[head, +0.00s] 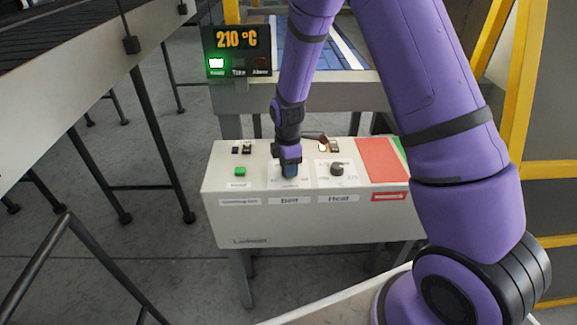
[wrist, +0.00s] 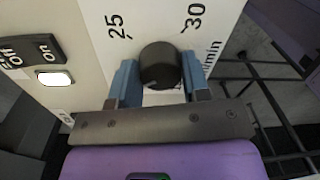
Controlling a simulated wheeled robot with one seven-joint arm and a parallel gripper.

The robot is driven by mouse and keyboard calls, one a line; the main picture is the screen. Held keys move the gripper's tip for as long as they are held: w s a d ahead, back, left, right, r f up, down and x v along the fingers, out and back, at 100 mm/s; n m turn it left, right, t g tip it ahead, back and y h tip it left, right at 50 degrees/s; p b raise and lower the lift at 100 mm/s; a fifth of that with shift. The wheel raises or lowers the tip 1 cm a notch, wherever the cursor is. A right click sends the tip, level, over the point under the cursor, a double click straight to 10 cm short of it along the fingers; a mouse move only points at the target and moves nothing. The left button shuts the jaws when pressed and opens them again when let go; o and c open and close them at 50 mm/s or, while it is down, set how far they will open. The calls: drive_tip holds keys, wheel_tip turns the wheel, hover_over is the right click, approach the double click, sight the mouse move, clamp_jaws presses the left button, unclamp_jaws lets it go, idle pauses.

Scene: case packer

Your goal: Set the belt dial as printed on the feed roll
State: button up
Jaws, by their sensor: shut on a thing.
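The belt dial is a round black knob (wrist: 160,66) in the wrist view, with the printed marks 25 and 30 and part of a "/min" unit beside it. My gripper (wrist: 160,84) has one blue finger on each side of the knob and is shut on it. In the head view my gripper (head: 290,170) reaches down onto the panel above the "Belt" label (head: 290,201) and hides the dial. The knob's pointer is not clear. I cannot make out the feed roll or its print.
The pale control box (head: 240,222) also bears a "Heat" knob (head: 337,169), a green button (head: 240,171) and a red plate (head: 380,160). A display (head: 237,40) reads 210 °C with a green lamp lit.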

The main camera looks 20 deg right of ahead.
drive_tip(key=m, duration=1.2)
drive_tip(key=shift+m+y, duration=0.3)
drive_tip(key=m, duration=0.3)
drive_tip(key=shift+m+t, duration=0.3)
drive_tip(key=m, duration=1)
drive_tip(key=shift+m, duration=0.4)
drive_tip(key=shift+m+t, duration=0.3)
drive_tip(key=shift+m, duration=1.5)
